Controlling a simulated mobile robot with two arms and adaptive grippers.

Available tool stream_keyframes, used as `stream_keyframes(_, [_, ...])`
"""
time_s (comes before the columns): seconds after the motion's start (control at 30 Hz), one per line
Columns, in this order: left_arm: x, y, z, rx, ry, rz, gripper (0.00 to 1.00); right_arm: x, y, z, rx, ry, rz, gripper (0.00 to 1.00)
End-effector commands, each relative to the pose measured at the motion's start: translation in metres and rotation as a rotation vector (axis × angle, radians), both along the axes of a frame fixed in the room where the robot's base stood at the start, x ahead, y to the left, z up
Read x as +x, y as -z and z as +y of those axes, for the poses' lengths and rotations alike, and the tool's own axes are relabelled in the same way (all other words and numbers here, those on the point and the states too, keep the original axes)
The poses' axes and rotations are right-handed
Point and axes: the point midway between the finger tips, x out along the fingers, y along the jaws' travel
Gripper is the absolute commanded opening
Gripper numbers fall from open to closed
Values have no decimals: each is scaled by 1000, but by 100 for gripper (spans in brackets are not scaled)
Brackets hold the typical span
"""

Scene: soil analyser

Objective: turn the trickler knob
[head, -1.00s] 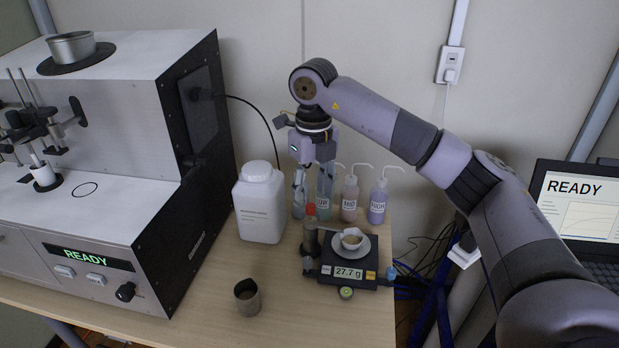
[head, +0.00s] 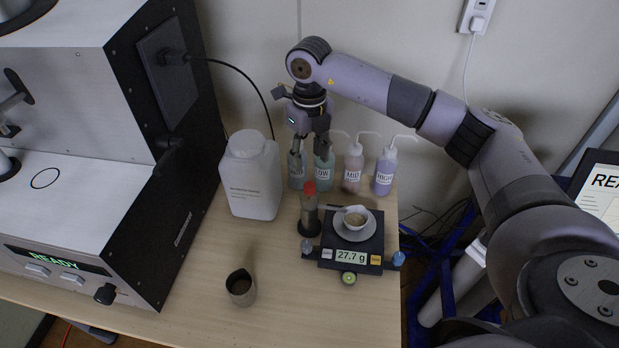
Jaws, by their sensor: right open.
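The trickler (head: 310,216) is a slim brownish upright tube on a dark round foot, just left of the scale. Its red top (head: 309,188), which looks like the knob, points up. My right gripper (head: 310,160) points down above the red top, fingers apart and empty, with a visible gap to it. The black scale (head: 326,254) reads 27.7 g and carries a white dish (head: 353,219) with brownish contents. My left gripper is out of the picture.
A white jug (head: 250,178) stands left of the trickler. Several wash bottles, including MID (head: 353,170) and HIGH (head: 384,172), stand close behind. A metal cup (head: 241,288) stands in front.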

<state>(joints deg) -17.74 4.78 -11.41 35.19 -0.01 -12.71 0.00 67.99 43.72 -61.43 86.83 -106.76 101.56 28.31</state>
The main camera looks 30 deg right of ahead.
Motion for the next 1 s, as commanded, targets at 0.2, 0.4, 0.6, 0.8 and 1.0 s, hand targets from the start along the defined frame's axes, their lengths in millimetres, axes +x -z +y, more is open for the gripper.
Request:
stream_keyframes(0.2, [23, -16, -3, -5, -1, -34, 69, -1, 47, 0, -1, 2, 5, 44])
stream_keyframes(0.4, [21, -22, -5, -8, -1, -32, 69, -1, 79, 0, 1, 0, 3, 44])
stream_keyframes(0.6, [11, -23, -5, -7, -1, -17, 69, 0, 93, 0, -1, 1, 1, 44])
stream_keyframes(0.8, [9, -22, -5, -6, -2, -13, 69, 0, 95, 0, 0, 0, 0, 44])
stream_keyframes(1.0, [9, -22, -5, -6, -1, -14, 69, 0, 95, 0, 0, 0, 0, 36])
